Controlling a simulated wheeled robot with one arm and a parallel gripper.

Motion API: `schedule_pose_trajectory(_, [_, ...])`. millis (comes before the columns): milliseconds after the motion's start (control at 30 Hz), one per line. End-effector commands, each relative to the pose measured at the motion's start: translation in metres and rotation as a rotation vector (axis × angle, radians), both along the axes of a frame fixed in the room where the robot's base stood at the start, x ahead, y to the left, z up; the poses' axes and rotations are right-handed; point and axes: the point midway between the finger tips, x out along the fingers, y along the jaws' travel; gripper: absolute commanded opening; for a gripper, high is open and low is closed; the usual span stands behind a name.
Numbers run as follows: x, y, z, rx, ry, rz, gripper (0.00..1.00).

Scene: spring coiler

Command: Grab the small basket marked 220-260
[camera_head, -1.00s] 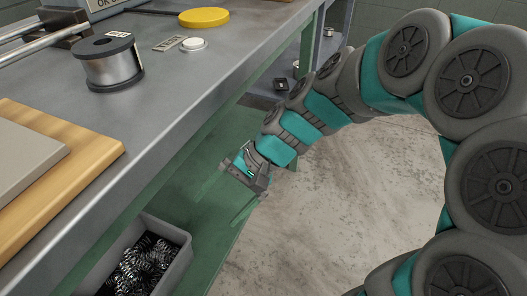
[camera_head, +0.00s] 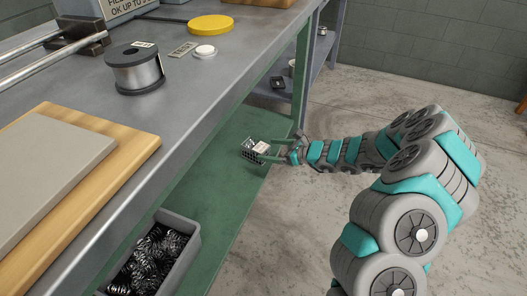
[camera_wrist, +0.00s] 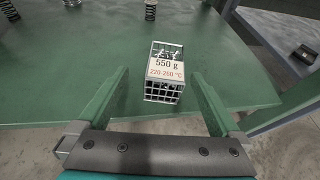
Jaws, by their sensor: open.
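A small wire basket (camera_head: 250,152) stands on the green lower shelf (camera_head: 216,188) under the bench. In the wrist view the basket (camera_wrist: 163,92) carries a label reading "550 g" and "220-260 °C", and several small pieces show inside through the wires. My gripper (camera_head: 271,152) is open and low over the shelf, pointing at the basket. In the wrist view its two green fingers (camera_wrist: 160,78) lie to the left and right of the basket, with visible gaps on both sides. I cannot tell how far the basket sits between the fingers in depth.
A grey bin (camera_head: 188,246) of dark springs stands on the same shelf, nearer me. The metal bench top (camera_head: 192,95) overhangs the shelf. A green bench leg (camera_head: 302,85) rises behind my gripper. A few springs (camera_wrist: 150,10) stand further in. The floor to the right is clear.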

Motion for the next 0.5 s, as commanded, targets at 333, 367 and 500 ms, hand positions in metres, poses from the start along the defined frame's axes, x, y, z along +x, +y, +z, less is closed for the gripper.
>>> schedule_pose_trajectory(333, [0.01, -0.001, -0.019, 0.009, 0.04, -0.045, 1.0])
schedule_pose_trajectory(367, [0.012, 0.002, -0.02, 0.009, 0.04, -0.044, 1.0])
schedule_pose_trajectory(500, [0.019, 0.012, -0.024, 0.008, 0.037, -0.044, 1.0])
